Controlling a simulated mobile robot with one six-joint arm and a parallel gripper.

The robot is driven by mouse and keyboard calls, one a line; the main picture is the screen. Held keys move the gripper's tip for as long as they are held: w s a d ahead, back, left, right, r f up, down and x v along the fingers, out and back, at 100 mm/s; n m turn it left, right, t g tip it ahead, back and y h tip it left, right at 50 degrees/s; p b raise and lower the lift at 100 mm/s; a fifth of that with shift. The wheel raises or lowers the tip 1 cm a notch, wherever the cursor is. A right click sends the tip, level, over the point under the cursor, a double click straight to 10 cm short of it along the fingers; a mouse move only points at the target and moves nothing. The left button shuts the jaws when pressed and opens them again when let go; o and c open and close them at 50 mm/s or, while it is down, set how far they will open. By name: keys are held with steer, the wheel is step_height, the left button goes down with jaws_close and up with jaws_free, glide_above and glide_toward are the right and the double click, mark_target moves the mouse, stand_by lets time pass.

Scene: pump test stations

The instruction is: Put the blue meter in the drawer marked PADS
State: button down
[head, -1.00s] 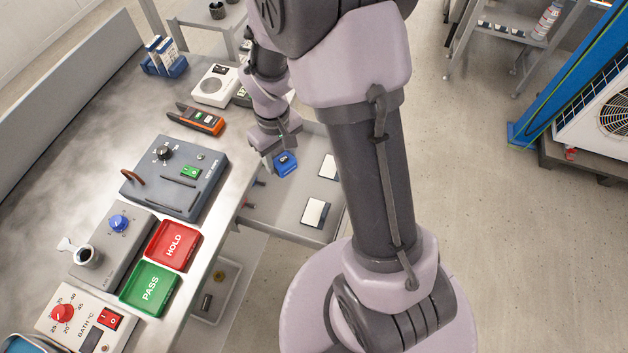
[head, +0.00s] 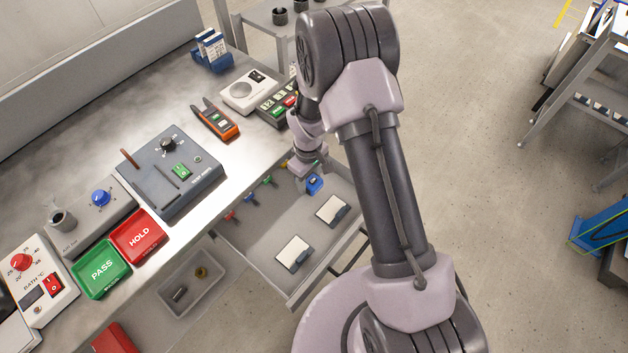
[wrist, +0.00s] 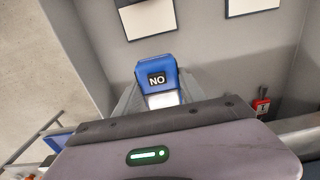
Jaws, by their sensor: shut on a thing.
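The blue meter (head: 314,184) is between the fingers of my gripper (head: 311,175), at the far end of an open grey drawer (head: 262,262). In the wrist view the blue meter (wrist: 156,62) shows a dark patch reading NO, and my gripper (wrist: 158,92) is shut on it. Grey drawer walls and floor lie beyond it. I cannot tell whether the meter touches the drawer floor. Two white pads lie in the drawer, a nearer one (head: 292,252) and a farther one (head: 332,209). No PADS marking is readable.
Small coloured pieces, including a red one (head: 232,216), line the drawer's table side. On the bench are a red HOLD tray (head: 139,237), a green PASS tray (head: 103,268), a grey tester (head: 172,177) and an orange-black meter (head: 216,122). A tray (head: 192,287) sits below the bench.

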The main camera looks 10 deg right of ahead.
steer(key=w+d, duration=0.1)
steer(key=w, duration=0.1)
steer(key=w+d+b, duration=0.1)
steer(key=d, duration=0.1)
steer(key=shift+w+d+f, duration=0.15)
steer(key=shift+w+f, duration=0.25)
step_height(320, 180, down, 3)
steer(key=shift+f+b, duration=0.2)
steer(key=shift+b, duration=0.8)
steer(key=shift+r, duration=0.15)
steer(key=c, duration=0.7)
jaws_free()
